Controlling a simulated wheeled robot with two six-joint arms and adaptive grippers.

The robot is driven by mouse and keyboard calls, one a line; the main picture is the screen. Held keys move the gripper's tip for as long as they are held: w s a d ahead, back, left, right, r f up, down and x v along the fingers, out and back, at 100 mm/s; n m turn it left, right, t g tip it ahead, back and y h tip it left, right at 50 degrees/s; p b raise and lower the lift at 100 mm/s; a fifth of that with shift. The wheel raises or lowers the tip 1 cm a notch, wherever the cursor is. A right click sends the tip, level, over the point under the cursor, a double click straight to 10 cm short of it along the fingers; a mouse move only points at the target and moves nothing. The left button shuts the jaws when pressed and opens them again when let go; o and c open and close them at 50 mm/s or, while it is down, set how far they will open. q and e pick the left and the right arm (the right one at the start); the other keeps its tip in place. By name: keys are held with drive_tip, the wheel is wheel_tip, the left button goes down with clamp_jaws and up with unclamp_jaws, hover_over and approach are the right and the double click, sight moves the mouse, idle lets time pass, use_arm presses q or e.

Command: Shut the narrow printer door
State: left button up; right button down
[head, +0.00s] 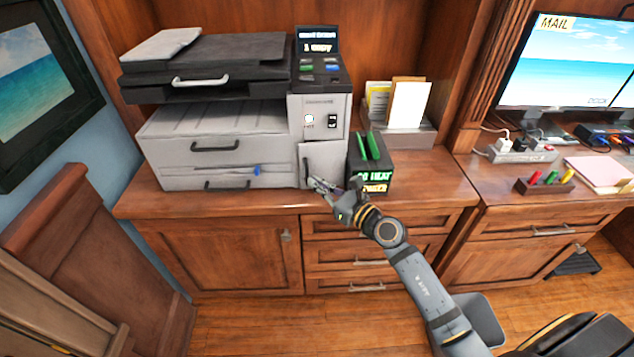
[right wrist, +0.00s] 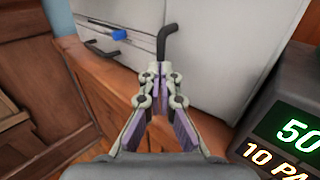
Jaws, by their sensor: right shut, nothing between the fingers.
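The narrow printer door (head: 326,157) is a light grey panel low on the right side of the printer (head: 217,130), with a black handle near its left edge. In the right wrist view the door (right wrist: 222,55) fills the upper middle, and its bent black handle (right wrist: 166,42) stands just beyond my fingertips. I cannot tell whether the door is flush or slightly ajar. My right gripper (head: 315,184) is shut and empty, in front of the door's lower part; its fingertips (right wrist: 159,72) point at the handle. Contact is unclear. My left gripper is not in view.
A dark box with green lit text (head: 371,168) stands close to the right of the door. A paper holder (head: 405,128) is behind it. The wooden counter (head: 240,201) has a narrow bare strip in front of the printer. A monitor desk is at right.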

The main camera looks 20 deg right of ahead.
drive_tip(key=shift+w+a, duration=0.1)
drive_tip(key=shift+w, duration=0.1)
drive_tip(key=shift+w+a+r+p, duration=0.1)
drive_tip(key=shift+w+a+p, duration=0.05)
drive_tip(key=shift+w+p, duration=0.15)
drive_tip(key=shift+w+a+r+p, duration=0.1)
drive_tip(key=shift+w+a+p, duration=0.05)
drive_tip(key=shift+w, duration=0.25)
drive_tip(key=shift+w+a+f, duration=0.1)
drive_tip(key=shift+w+f, duration=0.05)
drive_tip(key=shift+w, duration=0.05)
drive_tip(key=shift+f, duration=0.15)
